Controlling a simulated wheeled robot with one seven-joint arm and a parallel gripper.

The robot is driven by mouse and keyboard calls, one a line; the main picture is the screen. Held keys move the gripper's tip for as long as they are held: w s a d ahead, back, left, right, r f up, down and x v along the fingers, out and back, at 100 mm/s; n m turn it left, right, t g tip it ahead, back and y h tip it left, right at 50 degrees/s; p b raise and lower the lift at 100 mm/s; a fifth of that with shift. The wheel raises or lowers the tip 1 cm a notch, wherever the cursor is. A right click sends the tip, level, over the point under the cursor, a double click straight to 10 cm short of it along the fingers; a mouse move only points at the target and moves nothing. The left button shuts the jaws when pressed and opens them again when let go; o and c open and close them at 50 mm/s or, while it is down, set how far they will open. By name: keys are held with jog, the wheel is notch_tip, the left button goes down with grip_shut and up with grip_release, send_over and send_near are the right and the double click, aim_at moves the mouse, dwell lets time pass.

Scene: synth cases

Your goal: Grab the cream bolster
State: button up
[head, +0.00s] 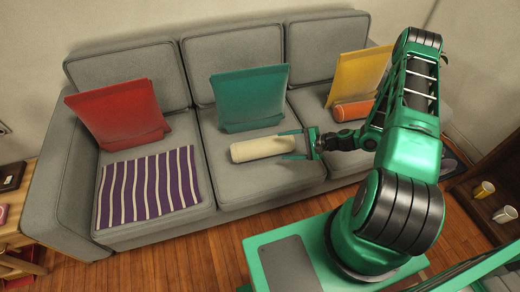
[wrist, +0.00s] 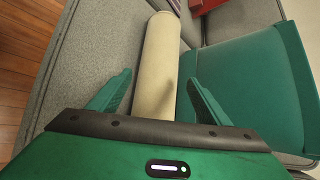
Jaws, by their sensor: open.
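The cream bolster (head: 263,148) lies on its side on the middle seat of the grey sofa, in front of the teal cushion (head: 250,98). My gripper (head: 293,144) is at the bolster's right end, with its green fingers open. In the wrist view the bolster (wrist: 157,65) runs away from me between the two open fingers of my gripper (wrist: 158,92). Its near end lies between the fingers, and a gap shows on the left side. The gripper's dark palm edge hides the very end of the bolster.
A red cushion (head: 118,110) and a purple striped cloth (head: 148,187) are on the left seat. A yellow cushion (head: 358,77) and an orange bolster (head: 352,111) are on the right seat. Mugs (head: 484,189) stand on a shelf at the right.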

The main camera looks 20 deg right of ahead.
aim_at(269, 148)
jog(key=x, duration=0.5)
jog(key=shift+w+a+f, duration=0.15)
jog(key=shift+a, duration=0.05)
jog(key=shift+x, duration=2.65)
jog(key=shift+a, duration=0.1)
jog(key=shift+c, duration=0.7)
jog(key=c, duration=0.7)
